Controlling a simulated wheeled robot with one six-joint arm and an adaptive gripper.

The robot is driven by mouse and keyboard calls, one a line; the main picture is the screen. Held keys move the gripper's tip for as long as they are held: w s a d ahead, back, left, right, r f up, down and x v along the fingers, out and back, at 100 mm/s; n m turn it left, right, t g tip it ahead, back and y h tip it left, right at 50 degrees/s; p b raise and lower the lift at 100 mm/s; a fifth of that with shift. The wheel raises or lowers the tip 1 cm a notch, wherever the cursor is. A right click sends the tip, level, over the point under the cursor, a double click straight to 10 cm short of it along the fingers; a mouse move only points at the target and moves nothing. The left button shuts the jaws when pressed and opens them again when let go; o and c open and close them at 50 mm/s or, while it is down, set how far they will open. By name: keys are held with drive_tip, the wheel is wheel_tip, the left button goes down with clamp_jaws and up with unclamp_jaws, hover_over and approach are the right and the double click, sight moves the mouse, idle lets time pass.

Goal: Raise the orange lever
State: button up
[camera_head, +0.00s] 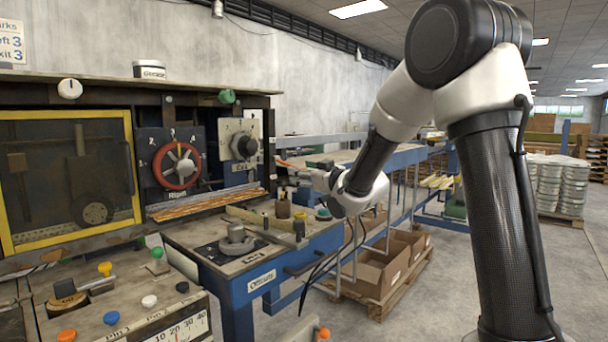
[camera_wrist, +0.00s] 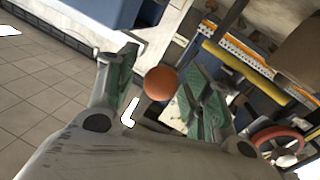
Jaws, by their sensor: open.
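In the wrist view an orange ball knob (camera_wrist: 161,83), which looks like the lever's end, shows between the two green-padded fingers of my gripper (camera_wrist: 158,75). The fingers are apart and not closed on it. How deep the knob lies between them, and whether either finger touches it, I cannot tell. The rest of the lever is mostly hidden. In the head view my gripper (camera_head: 302,172) is at the end of the arm, above the right part of the blue bench, pointing left. Its fingers are small there, and I cannot make out the knob between them.
A red handwheel (camera_head: 177,166) is on the machine panel, left of my gripper. A yellow-framed window (camera_head: 68,180) is further left. Grey, brown and teal parts stand on the blue bench (camera_head: 262,280). Another orange knob (camera_head: 324,332) is at the bottom. Cardboard boxes (camera_head: 378,272) lie below.

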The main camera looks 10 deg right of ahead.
clamp_jaws()
idle(0.3)
drive_tip(key=shift+s+d+r+g+h, duration=0.15)
drive_tip(key=shift+r+g+h, duration=0.45)
drive_tip(key=shift+r, duration=0.45)
drive_tip(key=shift+n+g, duration=0.3)
drive_tip(key=shift+g, duration=0.4)
drive_tip(key=r, duration=0.4)
drive_tip(key=w+a+r, duration=0.1)
drive_tip(key=r, duration=0.2)
drive_tip(key=shift+w+r, duration=0.1)
drive_tip(key=shift+w+a+r, duration=0.25)
drive_tip(key=shift+w+r, duration=0.1)
drive_tip(key=shift+r, duration=0.2)
drive_tip(key=shift+w+a+r, duration=0.2)
drive_tip(key=shift+w+r, duration=0.1)
drive_tip(key=shift+r, duration=0.35)
